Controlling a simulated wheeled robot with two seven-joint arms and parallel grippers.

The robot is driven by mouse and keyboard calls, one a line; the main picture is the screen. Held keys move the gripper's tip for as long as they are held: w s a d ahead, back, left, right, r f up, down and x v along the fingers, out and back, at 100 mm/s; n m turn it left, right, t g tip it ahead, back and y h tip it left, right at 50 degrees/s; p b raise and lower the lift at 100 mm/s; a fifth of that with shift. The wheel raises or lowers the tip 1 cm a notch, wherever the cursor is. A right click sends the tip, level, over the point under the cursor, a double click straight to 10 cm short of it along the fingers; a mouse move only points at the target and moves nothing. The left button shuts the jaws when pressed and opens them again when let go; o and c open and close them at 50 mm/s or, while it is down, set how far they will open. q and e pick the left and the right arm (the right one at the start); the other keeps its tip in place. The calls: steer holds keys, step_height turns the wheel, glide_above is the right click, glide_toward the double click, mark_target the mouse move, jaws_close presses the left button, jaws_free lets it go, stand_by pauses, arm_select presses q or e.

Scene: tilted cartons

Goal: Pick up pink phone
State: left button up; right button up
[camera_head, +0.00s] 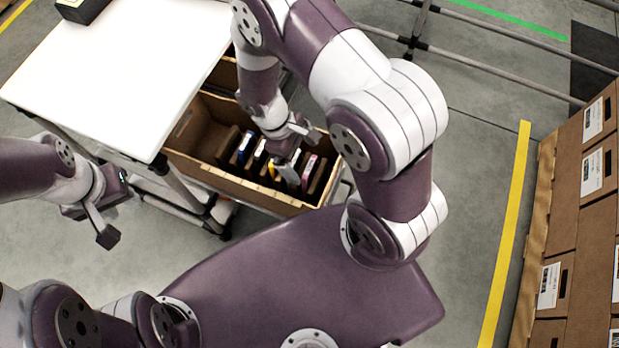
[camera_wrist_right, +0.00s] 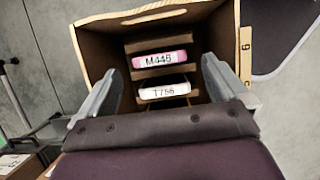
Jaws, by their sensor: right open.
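The pink phone (camera_wrist_right: 160,59), labelled M446, stands in a slot of the brown carton (camera_wrist_right: 88,55). In the head view the pink phone (camera_head: 309,170) is near the right end of the carton (camera_head: 205,173). My right gripper (camera_wrist_right: 161,72) is open and empty, its fingers spread left and right of the phone column. The white phone (camera_wrist_right: 164,91), labelled T756, lies nearer to the gripper than the pink one. In the head view my right gripper (camera_head: 287,150) is over the carton and partly hides the phones. My left gripper (camera_head: 108,212) is left of the carton, away from it; its jaw opening is unclear.
Blue (camera_head: 246,146), white and yellow phones stand in other slots. A white table (camera_head: 120,65) adjoins the carton on the left. Stacked cartons (camera_head: 590,200) stand at the far right. Grey floor is clear between.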

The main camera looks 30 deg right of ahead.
mark_target(309, 166)
steer(key=b+x, duration=0.2)
steer(key=x, duration=0.2)
steer(key=shift+s+d+f, duration=0.15)
steer(key=shift+d+f, duration=0.05)
steer(key=shift+f, duration=0.1)
steer(key=shift+r, duration=0.1)
steer(key=c, duration=0.9)
steer(key=shift+r, duration=0.1)
